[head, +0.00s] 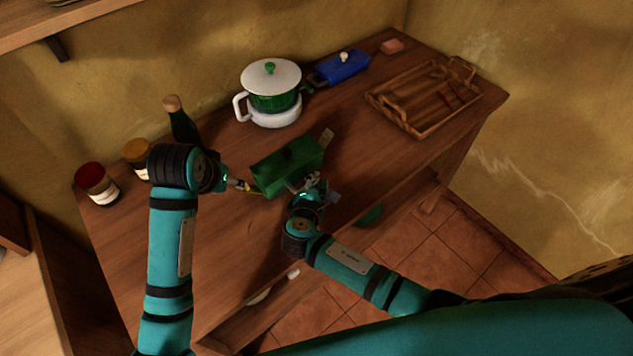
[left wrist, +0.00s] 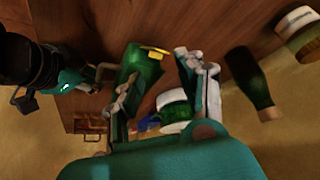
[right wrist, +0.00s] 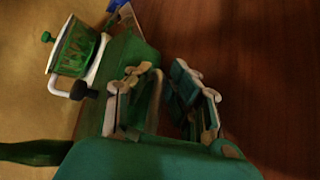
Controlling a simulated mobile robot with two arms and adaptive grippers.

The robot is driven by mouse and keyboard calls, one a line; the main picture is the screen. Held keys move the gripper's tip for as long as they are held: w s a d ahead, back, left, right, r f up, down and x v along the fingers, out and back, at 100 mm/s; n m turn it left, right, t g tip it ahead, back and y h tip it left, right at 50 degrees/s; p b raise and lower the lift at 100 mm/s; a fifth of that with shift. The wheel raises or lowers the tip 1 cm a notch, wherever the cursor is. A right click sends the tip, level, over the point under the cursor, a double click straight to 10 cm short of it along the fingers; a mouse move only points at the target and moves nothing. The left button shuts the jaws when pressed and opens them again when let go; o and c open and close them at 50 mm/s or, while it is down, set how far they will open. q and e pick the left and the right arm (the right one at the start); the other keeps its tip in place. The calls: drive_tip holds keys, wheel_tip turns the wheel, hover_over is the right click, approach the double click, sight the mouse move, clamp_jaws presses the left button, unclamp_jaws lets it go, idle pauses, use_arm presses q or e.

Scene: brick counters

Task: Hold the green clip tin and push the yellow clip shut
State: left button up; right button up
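My right gripper (right wrist: 163,88) is at the tin's front side, fingers apart. A bar-like handle of the tin (right wrist: 154,103) shows between them; firm contact cannot be seen.
A dark green bottle (head: 183,124), an amber jar (head: 136,152) and a red-lidded jar (head: 95,180) stand left. Behind the tin are a green pot with white lid (head: 271,78) and a blue dish (head: 344,66). A wooden tray (head: 399,118) lies right. The counter's front left is clear.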

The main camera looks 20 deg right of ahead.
clamp_jaws()
use_arm(q)
drive_tip(key=shift+c, duration=0.3)
